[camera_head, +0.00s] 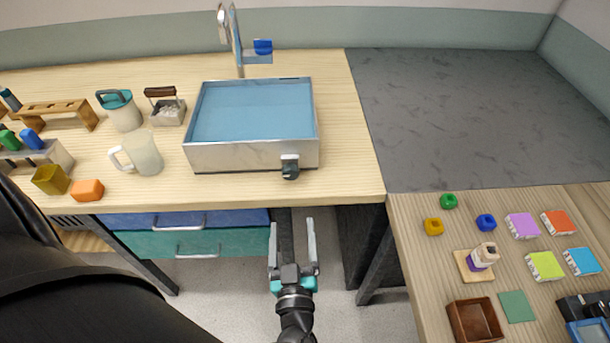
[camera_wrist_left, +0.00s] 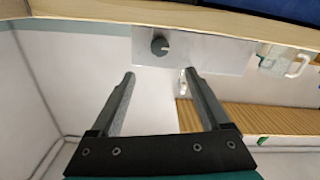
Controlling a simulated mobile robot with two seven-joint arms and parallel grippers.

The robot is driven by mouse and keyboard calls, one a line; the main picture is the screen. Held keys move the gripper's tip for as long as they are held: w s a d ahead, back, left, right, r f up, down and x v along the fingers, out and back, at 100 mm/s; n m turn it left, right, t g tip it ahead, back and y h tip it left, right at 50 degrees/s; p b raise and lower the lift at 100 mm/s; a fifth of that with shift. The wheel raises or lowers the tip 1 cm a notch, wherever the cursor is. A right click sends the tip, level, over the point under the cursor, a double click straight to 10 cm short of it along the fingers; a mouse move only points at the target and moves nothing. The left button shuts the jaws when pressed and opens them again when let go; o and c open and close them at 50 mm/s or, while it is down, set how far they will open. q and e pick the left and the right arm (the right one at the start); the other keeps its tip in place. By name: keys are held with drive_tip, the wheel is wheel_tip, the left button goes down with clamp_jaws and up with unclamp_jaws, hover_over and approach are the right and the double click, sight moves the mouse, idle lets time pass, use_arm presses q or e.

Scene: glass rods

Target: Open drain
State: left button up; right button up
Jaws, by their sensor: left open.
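A metal sink basin (camera_head: 240,156) with a blue interior, which looks like water, stands on the wooden table. On its front wall, near the right corner, is a small metal drain fitting with a dark knob (camera_head: 290,170). In the left wrist view, the knob (camera_wrist_left: 159,46) shows as a dark round shape on the pale metal wall (camera_wrist_left: 205,52), beyond the fingertips. My left gripper (camera_head: 292,222) is open and empty, in front of the table edge and short of the knob. The fingers (camera_wrist_left: 158,80) are apart with nothing between them. My right gripper is not in view.
A faucet (camera_head: 236,40) with a blue handle (camera_head: 263,47) stands behind the basin. A mug (camera_head: 144,153), a pitcher (camera_head: 122,111) and a tool box (camera_head: 166,107) stand left of it. The table's front edge and drawers (camera_head: 180,243) lie near my gripper. A second table (camera_head: 410,210) holds small items.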

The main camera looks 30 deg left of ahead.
sight(290, 176)
use_arm(q)
drive_tip(key=b+x, duration=0.1)
drive_tip(key=x, duration=1.3)
drive_tip(key=shift+w, duration=0.1)
drive_tip(key=shift+c, duration=0.3)
drive_tip(key=shift+d, duration=0.1)
clamp_jaws()
